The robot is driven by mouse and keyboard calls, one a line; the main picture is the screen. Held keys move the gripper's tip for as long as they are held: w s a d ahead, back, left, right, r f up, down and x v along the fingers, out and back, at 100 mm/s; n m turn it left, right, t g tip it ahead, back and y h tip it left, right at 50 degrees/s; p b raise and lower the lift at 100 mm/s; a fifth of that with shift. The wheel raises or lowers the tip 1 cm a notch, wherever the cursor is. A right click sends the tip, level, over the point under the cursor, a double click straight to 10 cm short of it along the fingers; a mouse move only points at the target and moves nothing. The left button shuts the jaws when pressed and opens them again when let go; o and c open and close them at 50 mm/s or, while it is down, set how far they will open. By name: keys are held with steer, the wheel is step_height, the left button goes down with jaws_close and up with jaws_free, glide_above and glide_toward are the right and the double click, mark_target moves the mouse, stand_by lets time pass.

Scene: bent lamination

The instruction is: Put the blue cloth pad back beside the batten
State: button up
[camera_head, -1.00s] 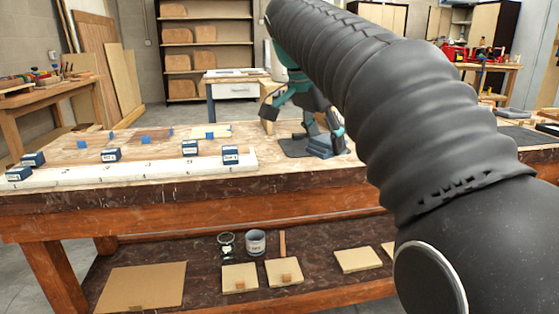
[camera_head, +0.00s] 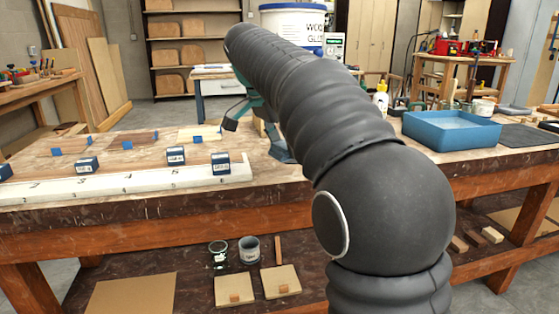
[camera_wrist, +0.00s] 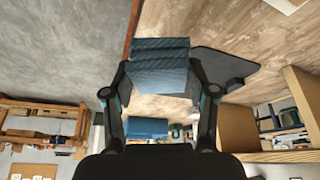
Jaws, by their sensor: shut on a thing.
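The blue cloth pad (camera_wrist: 158,65) shows in the wrist view as a ribbed, layered blue block. It sits between the two fingers of my gripper (camera_wrist: 160,88), which is shut on it. In the head view my arm hides the pad, and only part of my gripper (camera_head: 242,110) shows at the arm's far end, over the bench. A long white numbered strip, seemingly the batten (camera_head: 125,185), lies along the bench's front edge at left. Several dark blue labelled blocks (camera_head: 220,163) stand along it.
A blue tray (camera_head: 450,130) and a dark mat (camera_head: 525,137) lie on the bench at right. A large white glue bucket (camera_head: 292,25) shows behind my arm. Wood pieces with blue tape (camera_head: 127,140) lie behind the strip. Boards and tins (camera_head: 249,248) are on the lower shelf.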

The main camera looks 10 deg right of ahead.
mark_target(279, 175)
steer(key=shift+w+a+f, duration=0.35)
steer(key=shift+w+f, duration=0.1)
steer(key=shift+w, duration=0.3)
steer(key=shift+w+f, duration=0.1)
steer(key=shift+f, duration=0.15)
steer(key=shift+f+b, duration=0.35)
steer(key=shift+f, duration=1.5)
steer(key=shift+f, duration=0.1)
steer(key=o, duration=1.1)
steer(key=p+v, duration=0.2)
steer(key=v, duration=0.8)
steer(key=shift+v, duration=1.1)
